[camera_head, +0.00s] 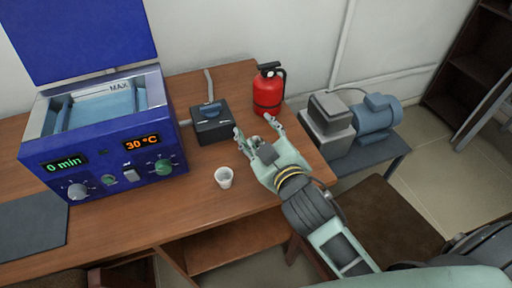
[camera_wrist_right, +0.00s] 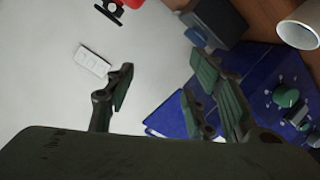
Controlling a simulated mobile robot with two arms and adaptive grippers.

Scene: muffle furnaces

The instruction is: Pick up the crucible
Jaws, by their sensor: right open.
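The crucible (camera_head: 224,177) is a small white cup standing upright on the wooden table, near its front edge. It also shows at the top right of the right wrist view (camera_wrist_right: 301,27). My right gripper (camera_head: 256,125) is open and empty over the table, to the right of the crucible and beyond it. My left gripper is not in view.
A blue device (camera_head: 105,150) with its lid up stands at the left. A dark box (camera_head: 210,126) and a red fire extinguisher (camera_head: 268,90) stand behind my right gripper. A grey-blue pump (camera_head: 375,115) is on a side table. Wood around the crucible (camera_head: 200,205) is clear.

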